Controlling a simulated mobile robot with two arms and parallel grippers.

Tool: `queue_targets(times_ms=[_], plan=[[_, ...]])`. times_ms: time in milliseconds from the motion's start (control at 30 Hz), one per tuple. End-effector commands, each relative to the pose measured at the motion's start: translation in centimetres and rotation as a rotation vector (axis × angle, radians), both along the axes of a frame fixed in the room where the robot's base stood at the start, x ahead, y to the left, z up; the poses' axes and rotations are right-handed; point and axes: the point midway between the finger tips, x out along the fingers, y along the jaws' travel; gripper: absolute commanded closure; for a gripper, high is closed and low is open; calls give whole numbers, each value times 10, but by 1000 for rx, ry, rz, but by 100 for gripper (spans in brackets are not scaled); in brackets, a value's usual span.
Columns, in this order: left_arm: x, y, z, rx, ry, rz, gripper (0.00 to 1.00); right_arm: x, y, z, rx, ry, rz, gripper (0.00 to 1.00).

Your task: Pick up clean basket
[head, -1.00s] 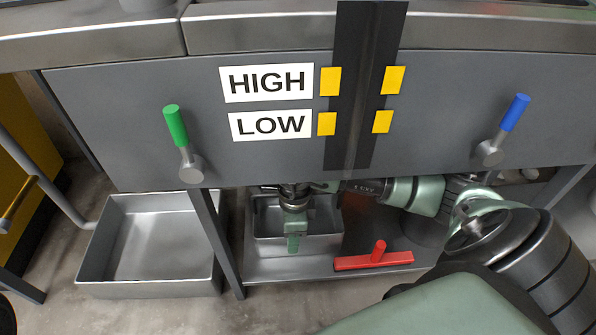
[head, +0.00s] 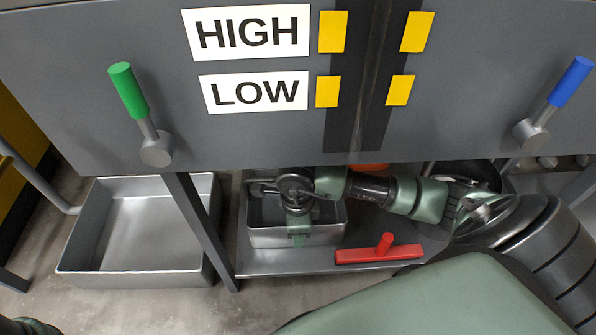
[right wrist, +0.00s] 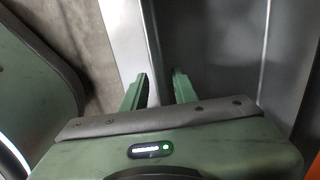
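A small grey metal basket (head: 265,237) sits on the low shelf under the machine. A larger, empty grey metal basket (head: 140,262) stands on the floor to its left. Neither shows a label saying clean. My right gripper (head: 299,238) is over the near wall of the small basket, fingers down. In the right wrist view its two green fingers (right wrist: 160,90) are apart, on either side of a metal wall (right wrist: 154,45), with a gap visible between them. Contact with the wall cannot be told. My left gripper is not in view.
A red tool with an upright handle (head: 380,252) lies on the shelf (head: 300,268) right of the small basket. A table leg (head: 200,228) stands between the baskets. The machine's front panel (head: 250,140), with green and blue levers, overhangs the shelf.

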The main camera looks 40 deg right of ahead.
Motion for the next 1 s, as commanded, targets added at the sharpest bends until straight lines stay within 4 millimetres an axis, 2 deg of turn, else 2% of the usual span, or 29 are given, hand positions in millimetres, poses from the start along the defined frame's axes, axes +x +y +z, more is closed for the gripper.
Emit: queue_targets(times_ms=[133,167,200,267,1000], plan=[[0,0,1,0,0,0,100,0,0,1,0,0,0,72],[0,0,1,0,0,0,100,0,0,1,0,0,0,75],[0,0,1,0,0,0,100,0,0,1,0,0,0,86],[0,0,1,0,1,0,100,0,0,1,0,0,0,100],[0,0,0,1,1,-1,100,0,-1,1,-1,1,0,100]])
